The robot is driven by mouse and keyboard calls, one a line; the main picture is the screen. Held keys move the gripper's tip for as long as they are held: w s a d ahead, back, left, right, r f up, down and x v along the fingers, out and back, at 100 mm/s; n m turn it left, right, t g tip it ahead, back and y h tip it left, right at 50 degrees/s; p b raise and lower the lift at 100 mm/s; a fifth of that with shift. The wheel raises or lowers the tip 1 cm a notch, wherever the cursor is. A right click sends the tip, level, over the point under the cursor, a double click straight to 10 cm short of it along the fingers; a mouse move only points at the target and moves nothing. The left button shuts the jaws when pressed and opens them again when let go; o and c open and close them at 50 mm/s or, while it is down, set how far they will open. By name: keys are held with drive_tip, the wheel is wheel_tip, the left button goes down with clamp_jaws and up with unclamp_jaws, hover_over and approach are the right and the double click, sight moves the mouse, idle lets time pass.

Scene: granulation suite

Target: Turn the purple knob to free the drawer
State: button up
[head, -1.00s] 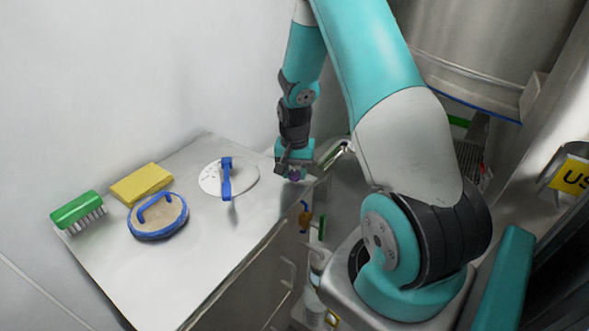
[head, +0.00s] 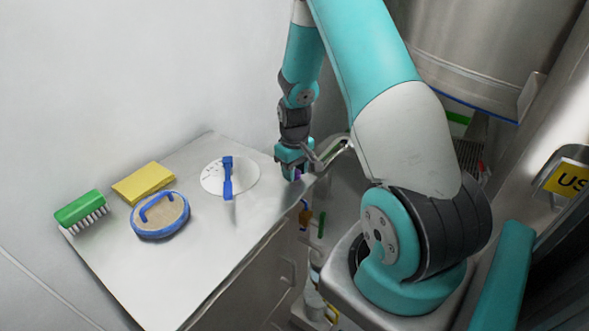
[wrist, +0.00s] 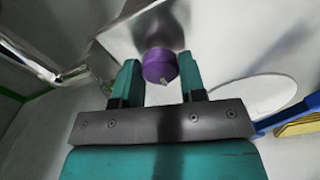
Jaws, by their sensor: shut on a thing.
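The purple knob (wrist: 160,66) sits between my gripper's two teal fingers in the wrist view, in front of a grey metal plate or block (wrist: 150,28). A small pale mark shows on the knob's lower edge. My gripper (wrist: 160,80) is shut on the knob. In the head view my gripper (head: 293,168) points down at the far right corner of the metal worktop (head: 215,255), and only a sliver of purple shows beside it. The cabinet front with drawer handles (head: 287,270) is below the worktop, seen at a steep angle.
On the worktop are a green brush (head: 80,207), a yellow sponge (head: 143,183), a round blue-rimmed pad (head: 160,216) and a white disc with a blue handle (head: 228,178). A wall stands behind. A large steel vessel (head: 480,45) is at upper right.

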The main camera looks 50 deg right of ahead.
drive_tip(key=shift+n, duration=0.7)
drive_tip(key=o, duration=0.9)
wheel_tip(320, 180, up, 18)
drive_tip(key=shift+f, duration=0.25)
